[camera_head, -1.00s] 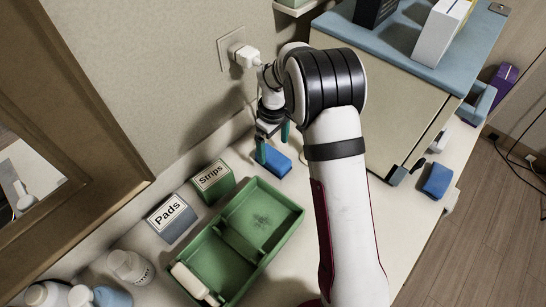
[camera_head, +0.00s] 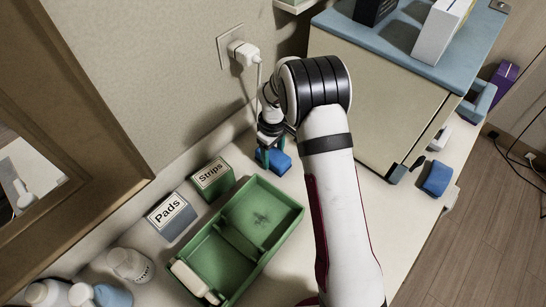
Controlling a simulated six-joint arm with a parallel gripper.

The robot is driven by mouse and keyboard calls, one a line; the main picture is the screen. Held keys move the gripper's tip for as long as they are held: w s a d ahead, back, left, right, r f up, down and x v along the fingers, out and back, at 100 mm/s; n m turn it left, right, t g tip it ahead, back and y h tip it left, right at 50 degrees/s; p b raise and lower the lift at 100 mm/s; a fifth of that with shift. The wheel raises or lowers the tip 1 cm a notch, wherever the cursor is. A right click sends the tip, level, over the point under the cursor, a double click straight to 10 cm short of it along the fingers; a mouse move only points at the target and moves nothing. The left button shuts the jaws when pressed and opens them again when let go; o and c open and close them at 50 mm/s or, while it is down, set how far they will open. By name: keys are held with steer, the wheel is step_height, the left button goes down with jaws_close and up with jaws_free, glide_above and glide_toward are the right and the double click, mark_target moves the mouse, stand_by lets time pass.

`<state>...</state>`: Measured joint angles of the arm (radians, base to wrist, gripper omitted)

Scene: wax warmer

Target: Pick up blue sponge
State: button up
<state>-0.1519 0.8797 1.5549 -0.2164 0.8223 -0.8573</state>
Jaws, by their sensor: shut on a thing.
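The blue sponge (camera_head: 281,166) is on the white counter near the wall, behind the green tray. A second blue block (camera_head: 437,178) lies at the right edge of the counter, apart from my gripper.
A green divided tray (camera_head: 286,222) with a white item (camera_head: 193,281) in it stands in front. The Strips box (camera_head: 212,179) and Pads box (camera_head: 171,216) stand left. A cabinet (camera_head: 385,110) stands right. A plug and cord (camera_head: 245,53) are on the wall.

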mark_target(273, 154)
step_height(273, 154, up, 10)
steer(key=o, duration=0.6)
steer(key=shift+c, duration=0.2)
steer(key=c, duration=0.4)
steer(key=s+a, duration=0.1)
steer(key=s, duration=0.4)
steer(key=s+a+f, duration=0.1)
steer(key=s, duration=0.5)
steer(key=s+a+f, duration=0.1)
steer(key=s+a, duration=0.1)
steer(key=s, duration=0.4)
steer(key=shift+s, duration=0.1)
steer(key=shift+c, duration=0.2)
steer(key=shift+d, duration=0.1)
